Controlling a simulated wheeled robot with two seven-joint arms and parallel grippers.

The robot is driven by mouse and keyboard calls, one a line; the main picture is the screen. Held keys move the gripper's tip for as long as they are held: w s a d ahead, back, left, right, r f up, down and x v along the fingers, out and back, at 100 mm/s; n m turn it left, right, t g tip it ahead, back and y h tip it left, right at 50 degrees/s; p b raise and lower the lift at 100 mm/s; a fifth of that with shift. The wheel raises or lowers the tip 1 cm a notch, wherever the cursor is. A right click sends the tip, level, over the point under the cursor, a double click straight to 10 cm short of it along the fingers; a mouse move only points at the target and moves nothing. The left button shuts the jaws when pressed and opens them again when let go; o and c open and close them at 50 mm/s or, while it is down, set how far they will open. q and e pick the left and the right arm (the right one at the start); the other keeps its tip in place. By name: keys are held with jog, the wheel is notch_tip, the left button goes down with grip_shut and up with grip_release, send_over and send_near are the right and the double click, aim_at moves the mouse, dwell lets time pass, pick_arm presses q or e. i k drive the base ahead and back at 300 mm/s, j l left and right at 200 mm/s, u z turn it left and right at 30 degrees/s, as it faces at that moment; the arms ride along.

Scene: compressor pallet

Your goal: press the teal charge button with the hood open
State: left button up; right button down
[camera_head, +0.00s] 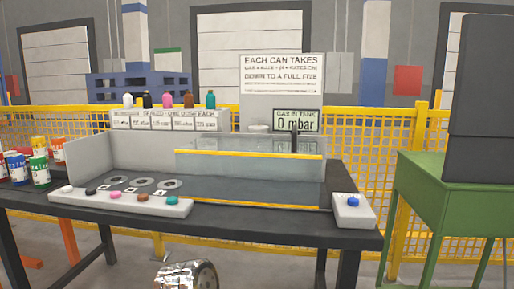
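The teal charge button (172,201) is at the right end of a light button strip (120,203) along the table's front left. Black, pink, brown and white buttons sit to its left. Behind the strip is a clear hood (250,172) with a yellow bar along its top and a yellow strip low along the front. I cannot tell for certain from this view whether it is open. A display (296,121) above it reads "GAS IN TANK 0 mbar". Neither gripper is in view, and nothing covers the teal button.
A small box with a blue button (353,201) stands at the table's right end. Several paint cans (39,172) stand at the left. A green table (430,180) holds a dark block at the right. A shiny silver object (188,277) shows at the bottom edge.

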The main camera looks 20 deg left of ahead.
aim_at(171, 200)
jog(key=u, duration=1.25)
